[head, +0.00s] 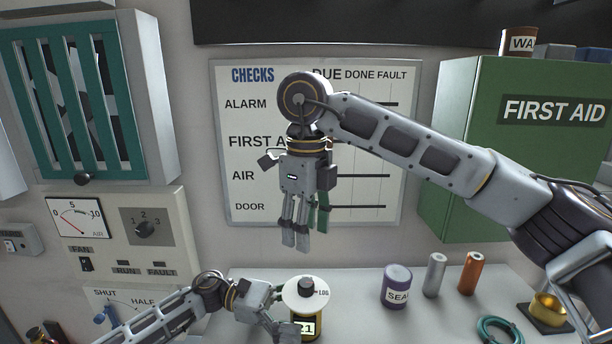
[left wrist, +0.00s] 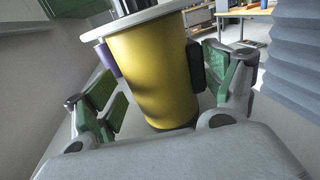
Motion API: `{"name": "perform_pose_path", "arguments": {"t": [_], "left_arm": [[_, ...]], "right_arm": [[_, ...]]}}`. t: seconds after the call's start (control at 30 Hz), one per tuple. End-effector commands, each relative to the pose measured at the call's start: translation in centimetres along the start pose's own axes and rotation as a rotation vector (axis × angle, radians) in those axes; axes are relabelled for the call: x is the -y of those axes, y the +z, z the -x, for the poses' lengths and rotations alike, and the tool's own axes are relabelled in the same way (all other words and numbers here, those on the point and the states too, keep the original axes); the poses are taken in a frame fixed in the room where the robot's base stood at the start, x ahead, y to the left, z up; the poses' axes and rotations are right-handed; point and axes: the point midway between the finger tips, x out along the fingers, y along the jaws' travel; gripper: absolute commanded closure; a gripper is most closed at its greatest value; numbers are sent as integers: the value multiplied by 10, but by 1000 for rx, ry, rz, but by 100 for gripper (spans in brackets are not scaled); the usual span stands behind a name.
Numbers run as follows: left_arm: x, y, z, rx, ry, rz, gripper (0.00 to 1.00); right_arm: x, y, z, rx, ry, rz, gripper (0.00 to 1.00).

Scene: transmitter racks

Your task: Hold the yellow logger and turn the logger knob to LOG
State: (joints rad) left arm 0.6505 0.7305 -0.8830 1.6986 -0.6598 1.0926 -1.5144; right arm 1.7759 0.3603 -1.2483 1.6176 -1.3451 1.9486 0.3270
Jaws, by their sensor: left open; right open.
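The yellow logger (head: 307,314) stands upright on the table in the lower middle of the head view, with a white round top and a dark display. Its black logger knob (head: 306,285) sits on top, with the LOG mark to its right. My left gripper (head: 283,323) is low beside the logger. In the left wrist view the yellow logger body (left wrist: 152,70) stands between the open green-padded fingers (left wrist: 165,105), with gaps on both sides. My right gripper (head: 304,243) hangs above and behind the logger, fingers down, open and empty. The knob's pointer direction is too small to tell.
On the table (head: 350,285), a purple SEAL can (head: 397,287), a grey cylinder (head: 434,274) and an orange cylinder (head: 471,273) stand right of the logger. A green ring (head: 499,331) and a brass cup (head: 549,309) lie further right. A control panel (head: 118,235) is on the left wall.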

Motion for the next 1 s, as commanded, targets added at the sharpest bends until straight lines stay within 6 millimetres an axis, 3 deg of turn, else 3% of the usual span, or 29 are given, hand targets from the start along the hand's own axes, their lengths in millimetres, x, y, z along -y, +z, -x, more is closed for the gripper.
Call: {"name": "perform_pose_path", "arguments": {"t": [0.6,1.0], "left_arm": [[0,0,85,0,2,1,16],[0,0,108,1,1,1,16]], "right_arm": [[0,0,0,0,0,0,49],[0,0,0,0,0,0,49]]}}
